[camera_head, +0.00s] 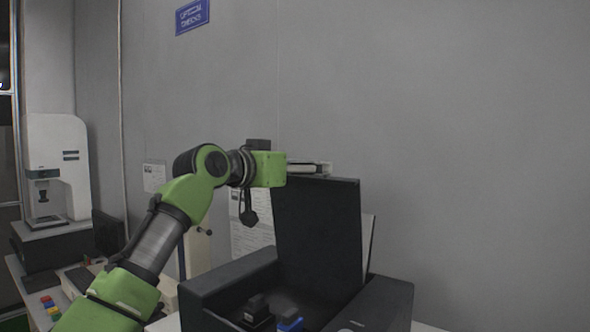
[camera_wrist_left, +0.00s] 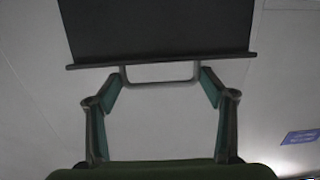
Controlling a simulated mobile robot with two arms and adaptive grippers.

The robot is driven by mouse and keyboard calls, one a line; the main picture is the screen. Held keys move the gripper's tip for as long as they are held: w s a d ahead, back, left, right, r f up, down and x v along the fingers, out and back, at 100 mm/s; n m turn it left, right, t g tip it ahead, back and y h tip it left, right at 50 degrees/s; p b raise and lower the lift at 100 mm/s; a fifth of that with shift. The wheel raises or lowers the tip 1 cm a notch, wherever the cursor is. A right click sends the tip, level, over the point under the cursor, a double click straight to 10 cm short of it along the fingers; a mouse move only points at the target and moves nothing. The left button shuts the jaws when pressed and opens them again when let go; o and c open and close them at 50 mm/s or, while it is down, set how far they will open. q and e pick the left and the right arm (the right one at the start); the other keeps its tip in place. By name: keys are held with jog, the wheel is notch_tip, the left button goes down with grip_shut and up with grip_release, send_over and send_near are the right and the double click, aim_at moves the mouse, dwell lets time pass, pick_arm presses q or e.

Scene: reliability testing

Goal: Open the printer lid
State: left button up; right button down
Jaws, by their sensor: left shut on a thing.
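The printer (camera_head: 228,282) is a dark box at the bottom middle of the head view. Its dark lid (camera_head: 318,225) stands raised, close to upright. In the left wrist view the lid (camera_wrist_left: 155,28) fills the top, with a light U-shaped handle (camera_wrist_left: 160,84) on its edge. My left gripper (camera_head: 305,168) is at the lid's top edge in the head view. In the left wrist view the fingers of my left gripper (camera_wrist_left: 162,78) are at both ends of the handle, gripping it across its width. My right gripper is in neither view.
Inside the printer sit a black part (camera_head: 257,308) and a blue part (camera_head: 290,322). A white machine (camera_head: 60,165) stands at the far left, with a dark monitor (camera_head: 108,234) nearer. The grey wall is behind; the space to the right is clear.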

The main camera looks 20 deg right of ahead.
pick_arm(q)
jog(key=shift+w+d+r, duration=0.35)
jog(key=shift+d+r, duration=0.25)
jog(key=shift+d, duration=0.1)
jog(key=o, duration=1.3)
jog(key=shift+s+a, duration=0.15)
jog(key=shift+a, duration=0.1)
jog(key=shift+a+f+y, duration=0.1)
jog(key=shift+y, duration=0.2)
jog(key=v, duration=1.1)
jog(key=shift+s+a, duration=0.2)
jog(key=shift+a, duration=0.15)
